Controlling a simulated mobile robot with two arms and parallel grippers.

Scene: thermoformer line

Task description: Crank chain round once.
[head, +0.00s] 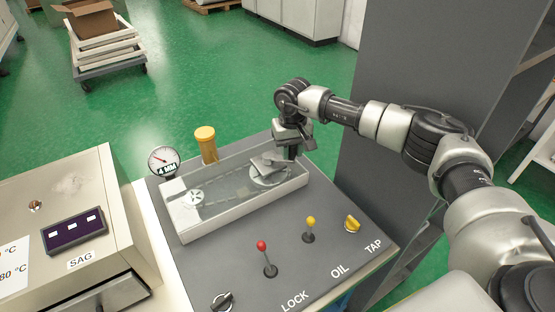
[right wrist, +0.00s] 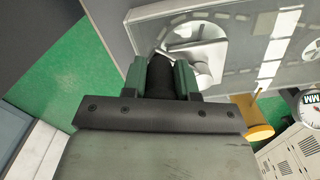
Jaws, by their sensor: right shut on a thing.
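The chain (head: 225,190) runs in a long case (head: 236,215) with a clear cover, between a small white sprocket (head: 193,199) at the left and a larger wheel (head: 270,178) at the right. A silver crank arm (head: 265,163) lies over the larger wheel; it also shows in the right wrist view (right wrist: 203,55). My right gripper (head: 291,147) is over the right end of the case. In the right wrist view its green fingers (right wrist: 160,77) are shut on the black crank handle (right wrist: 160,82). My left gripper is not in view.
On the panel are a red-knobbed lever (head: 262,246), a yellow-knobbed lever (head: 310,222), a yellow tap (head: 352,224) and a black knob (head: 222,301). A dial gauge (head: 163,160) and an amber cup (head: 206,143) stand behind the case. A grey cabinet (head: 400,80) rises behind my right arm.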

